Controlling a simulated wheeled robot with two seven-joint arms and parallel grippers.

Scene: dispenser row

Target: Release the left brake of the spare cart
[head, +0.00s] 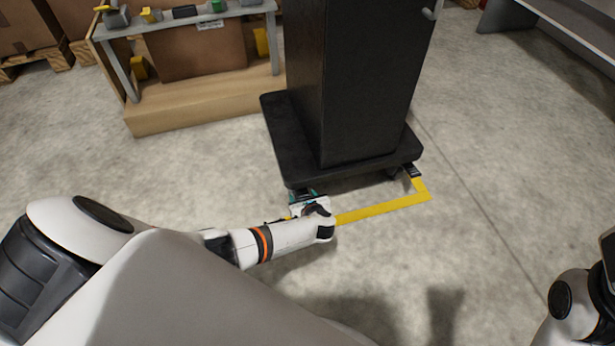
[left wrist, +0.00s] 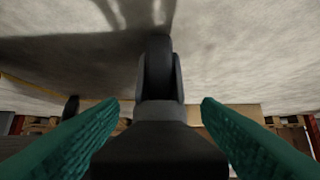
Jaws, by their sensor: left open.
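The spare cart (head: 290,150) is a black base with a tall dark cabinet on it. My left gripper (head: 304,194) is low at the cart's front left corner, its fingers partly hidden by my wrist. In the left wrist view its two green fingers (left wrist: 160,125) are open, one on each side of a black caster (left wrist: 158,75). A wide dark part, which looks like the brake pedal (left wrist: 158,145), lies between the fingers. I see no clear contact with either finger. The front right caster (head: 412,171) shows under the other corner. My right gripper is out of view.
Yellow floor tape (head: 385,207) runs in front of the cart and turns at its right corner. A wooden stand (head: 190,105) with a grey shelf is at the back left. A grey bench (head: 570,25) is at the back right. The floor right of the cart is clear.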

